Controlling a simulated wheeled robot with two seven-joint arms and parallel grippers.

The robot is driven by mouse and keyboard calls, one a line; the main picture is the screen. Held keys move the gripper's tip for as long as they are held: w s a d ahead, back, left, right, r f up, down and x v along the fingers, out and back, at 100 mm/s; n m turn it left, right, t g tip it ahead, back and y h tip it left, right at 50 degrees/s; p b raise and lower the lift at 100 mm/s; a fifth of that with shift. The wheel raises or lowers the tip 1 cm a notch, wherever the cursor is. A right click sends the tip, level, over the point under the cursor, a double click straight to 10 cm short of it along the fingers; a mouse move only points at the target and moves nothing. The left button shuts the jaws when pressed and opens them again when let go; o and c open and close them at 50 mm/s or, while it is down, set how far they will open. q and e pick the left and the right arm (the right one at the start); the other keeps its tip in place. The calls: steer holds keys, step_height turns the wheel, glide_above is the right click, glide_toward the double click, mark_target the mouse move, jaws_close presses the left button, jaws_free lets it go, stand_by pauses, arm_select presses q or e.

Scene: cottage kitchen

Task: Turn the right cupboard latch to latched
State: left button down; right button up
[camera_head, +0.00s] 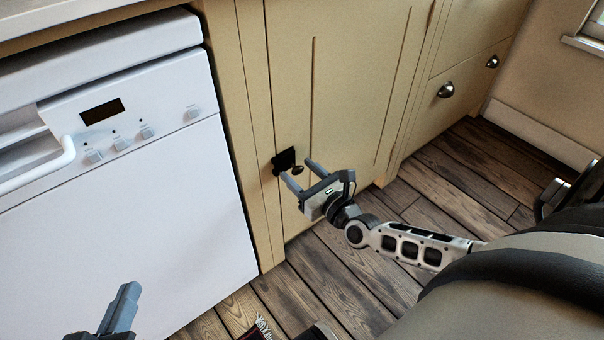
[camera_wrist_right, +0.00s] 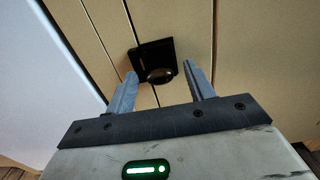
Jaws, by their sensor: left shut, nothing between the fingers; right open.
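The cupboard latch is a small black plate (camera_head: 284,160) with a dark round knob (camera_head: 297,170), at the left edge of the cream cupboard door (camera_head: 345,90). In the right wrist view the latch plate (camera_wrist_right: 153,54) and its knob (camera_wrist_right: 160,75) lie just beyond and between my fingertips. Whether the latch is turned cannot be told. My right gripper (camera_head: 301,176) is open and empty, its two fingers pointing at the door on either side of the knob, with no clear contact. My left gripper (camera_head: 127,300) is shut and empty, low in front of the white dishwasher.
The white dishwasher (camera_head: 110,210) with a handle (camera_head: 45,165) stands left of the cupboard. The wooden floor (camera_head: 330,280) is open below, with a small fringed rug (camera_head: 256,330) at the bottom edge.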

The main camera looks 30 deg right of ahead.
steer(key=c, duration=1)
